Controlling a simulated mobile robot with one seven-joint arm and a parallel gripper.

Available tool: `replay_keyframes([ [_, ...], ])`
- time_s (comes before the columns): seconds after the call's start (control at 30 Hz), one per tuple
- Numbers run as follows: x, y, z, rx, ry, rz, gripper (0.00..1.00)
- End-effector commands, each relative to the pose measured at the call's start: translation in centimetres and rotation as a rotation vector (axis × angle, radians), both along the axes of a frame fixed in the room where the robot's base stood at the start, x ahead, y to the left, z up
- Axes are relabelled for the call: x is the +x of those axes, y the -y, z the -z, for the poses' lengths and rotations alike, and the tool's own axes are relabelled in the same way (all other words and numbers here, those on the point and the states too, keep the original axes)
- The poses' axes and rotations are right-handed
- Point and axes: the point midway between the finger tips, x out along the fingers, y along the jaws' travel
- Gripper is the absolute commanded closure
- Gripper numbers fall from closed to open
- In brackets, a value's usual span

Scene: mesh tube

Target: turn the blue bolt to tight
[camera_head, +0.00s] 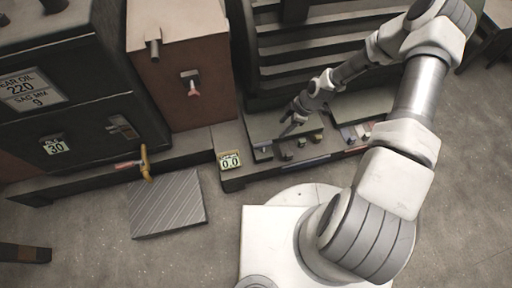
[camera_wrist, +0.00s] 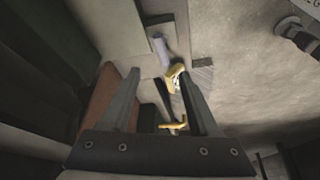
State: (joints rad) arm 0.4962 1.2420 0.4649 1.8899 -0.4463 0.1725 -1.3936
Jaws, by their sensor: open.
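My gripper (camera_head: 291,126) is over the low bench in the head view. In the wrist view its two fingers (camera_wrist: 158,74) are apart with nothing gripped between them. A small bluish-grey piece (camera_head: 264,148) stands on the bench just left of my gripper; it may be the blue bolt, but it is too small to be sure. A pale lilac cylinder (camera_wrist: 161,50) shows beyond the fingertips in the wrist view, apart from them. A yellow-framed display (camera_head: 230,160) reading 0.0 is on the bench's left end; it also shows in the wrist view (camera_wrist: 175,79).
A yellow-handled valve (camera_head: 146,163) juts out at the left above a striped plate (camera_head: 168,205).

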Motion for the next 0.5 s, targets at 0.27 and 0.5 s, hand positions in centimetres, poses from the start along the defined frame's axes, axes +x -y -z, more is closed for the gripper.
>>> replay_keyframes([
  [0.27,-0.2,-1.0,2.5,0.015,0.004,-0.011,0.38],
  [0.5,-0.2,-2.9,7.2,0.014,0.002,-0.012,0.38],
])
